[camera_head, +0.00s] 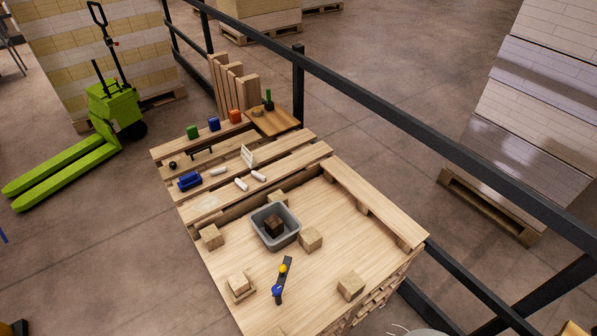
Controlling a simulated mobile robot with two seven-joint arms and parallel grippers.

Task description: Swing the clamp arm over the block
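A dark brown block (274,225) sits inside a grey bin (290,239) behind the clamp arm. Which block belongs to the clamp is not clear. Neither of my grippers shows clearly in view.
More wooden blocks (311,238) stand around the bin. A slatted back section holds a blue item (190,181), white cylinders and coloured cubes. A black railing (390,98) runs along the right. A green pallet jack (112,110) stands at the left.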

